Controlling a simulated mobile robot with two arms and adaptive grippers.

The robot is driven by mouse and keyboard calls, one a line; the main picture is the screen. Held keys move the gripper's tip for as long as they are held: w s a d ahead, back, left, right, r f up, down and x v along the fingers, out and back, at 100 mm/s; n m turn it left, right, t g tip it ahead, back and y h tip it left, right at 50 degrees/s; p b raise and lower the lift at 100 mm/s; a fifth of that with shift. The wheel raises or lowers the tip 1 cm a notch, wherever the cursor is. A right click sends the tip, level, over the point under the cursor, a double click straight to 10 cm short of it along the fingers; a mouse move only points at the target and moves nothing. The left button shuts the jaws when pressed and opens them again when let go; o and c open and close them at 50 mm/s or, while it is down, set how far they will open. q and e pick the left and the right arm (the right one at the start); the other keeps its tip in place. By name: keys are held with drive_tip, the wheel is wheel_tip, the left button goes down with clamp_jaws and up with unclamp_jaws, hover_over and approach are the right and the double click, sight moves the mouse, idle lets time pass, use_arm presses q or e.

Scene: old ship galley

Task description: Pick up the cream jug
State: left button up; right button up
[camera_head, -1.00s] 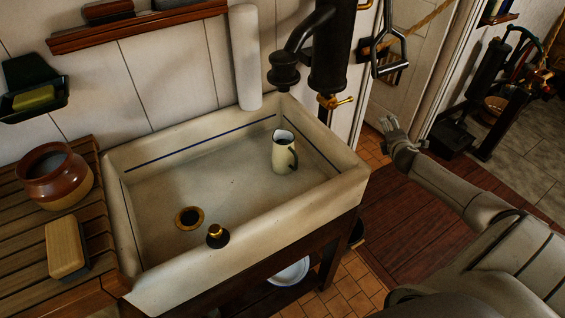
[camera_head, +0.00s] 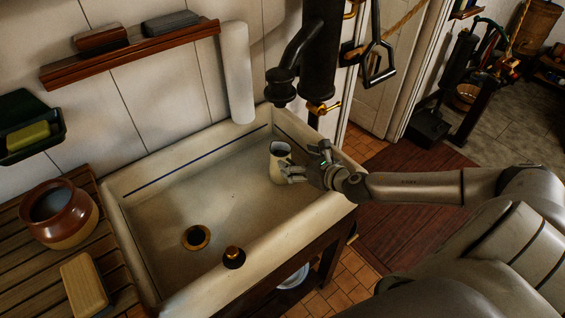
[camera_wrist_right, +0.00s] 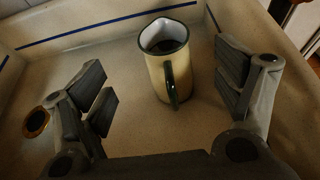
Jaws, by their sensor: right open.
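The cream jug (camera_head: 277,163) stands upright in the sink, near its right end. In the right wrist view the jug (camera_wrist_right: 158,72) has a dark rim and a dark handle that faces my gripper. My right gripper (camera_head: 304,164) is at the jug in the head view, reaching in over the sink's right side. In the right wrist view the right gripper (camera_wrist_right: 168,95) is open, with its fingers on either side of the jug and gaps between. The jug is not held. My left gripper is not in view.
The pale sink (camera_head: 182,276) has raised walls around the jug. A dark pump (camera_head: 318,60) with a brass tap hangs over its back right corner. A brown pot (camera_head: 60,213) and brush (camera_head: 84,285) are left.

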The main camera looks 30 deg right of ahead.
sight(289, 161)
drive_tip(key=x, duration=0.3)
drive_tip(key=shift+w, duration=0.1)
drive_tip(key=shift+w+p, duration=0.25)
drive_tip(key=shift+p, duration=0.05)
drive_tip(key=shift+w+f, duration=0.2)
drive_tip(key=shift+w, duration=0.25)
drive_tip(key=x, duration=0.1)
drive_tip(key=p+x, duration=0.1)
drive_tip(key=x, duration=0.1)
drive_tip(key=shift+d+f, duration=0.15)
drive_tip(key=shift+d, duration=0.1)
drive_tip(key=shift+w+f, duration=0.35)
drive_tip(key=shift+w, duration=0.25)
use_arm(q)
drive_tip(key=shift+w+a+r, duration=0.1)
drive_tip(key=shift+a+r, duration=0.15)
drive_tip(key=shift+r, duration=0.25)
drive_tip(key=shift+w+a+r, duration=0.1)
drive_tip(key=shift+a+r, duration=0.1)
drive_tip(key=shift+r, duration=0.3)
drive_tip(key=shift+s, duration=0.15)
